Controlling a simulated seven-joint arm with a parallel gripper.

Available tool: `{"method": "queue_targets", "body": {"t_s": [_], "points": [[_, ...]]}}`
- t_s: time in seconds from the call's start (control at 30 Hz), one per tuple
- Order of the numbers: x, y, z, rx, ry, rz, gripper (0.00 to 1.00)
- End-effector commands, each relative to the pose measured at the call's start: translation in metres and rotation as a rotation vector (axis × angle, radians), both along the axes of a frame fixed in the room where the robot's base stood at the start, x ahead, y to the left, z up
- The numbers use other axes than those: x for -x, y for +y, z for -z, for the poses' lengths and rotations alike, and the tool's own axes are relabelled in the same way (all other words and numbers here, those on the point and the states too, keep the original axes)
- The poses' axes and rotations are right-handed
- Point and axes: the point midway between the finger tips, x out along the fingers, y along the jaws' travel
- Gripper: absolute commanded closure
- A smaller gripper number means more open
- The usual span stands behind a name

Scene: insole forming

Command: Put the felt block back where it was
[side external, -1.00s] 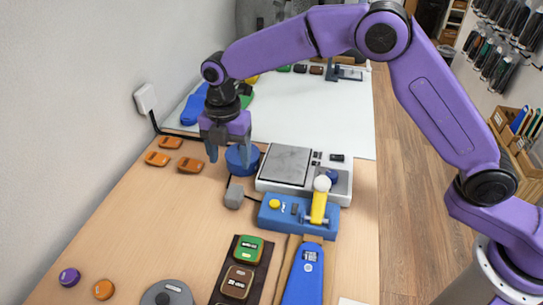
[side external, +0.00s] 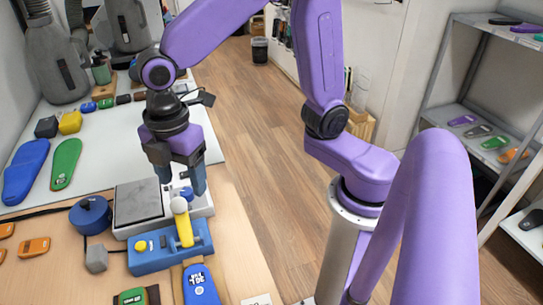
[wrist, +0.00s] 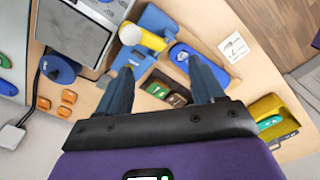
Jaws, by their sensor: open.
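A small grey block (side external: 96,259) sits on the wooden bench beside a round blue pot (side external: 91,215); it looks most like the felt block, but its material cannot be told. A darker block (side external: 46,127) sits farther back on the white surface. My gripper (side external: 180,190) is open and empty, pointing down around the right side of the grey-plated machine (side external: 139,202), above the bench and right of the grey block. In the wrist view, the spread fingers (wrist: 160,70) frame the blue lever device (wrist: 136,58) below.
The blue lever device with a yellow handle (side external: 184,229) stands in front of the machine. Blue (side external: 24,172) and green (side external: 66,164) insoles lie at the back left. Orange tags (side external: 34,247) lie at left. A yellow tray (wrist: 272,122) shows in the wrist view. Cables cross the bench.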

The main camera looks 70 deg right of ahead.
Motion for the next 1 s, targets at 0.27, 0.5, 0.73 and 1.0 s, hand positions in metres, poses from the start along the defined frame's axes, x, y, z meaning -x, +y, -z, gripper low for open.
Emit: {"method": "queue_targets", "body": {"t_s": [0.27, 0.5, 0.73, 1.0], "points": [[0.09, -0.085, 0.002, -0.012, 0.003, 0.306, 0.32], [0.138, -0.132, 0.013, -0.018, 0.008, 0.484, 0.32], [0.147, -0.141, 0.016, -0.018, 0.01, 0.524, 0.32], [0.147, -0.141, 0.016, -0.018, 0.01, 0.522, 0.32]]}}
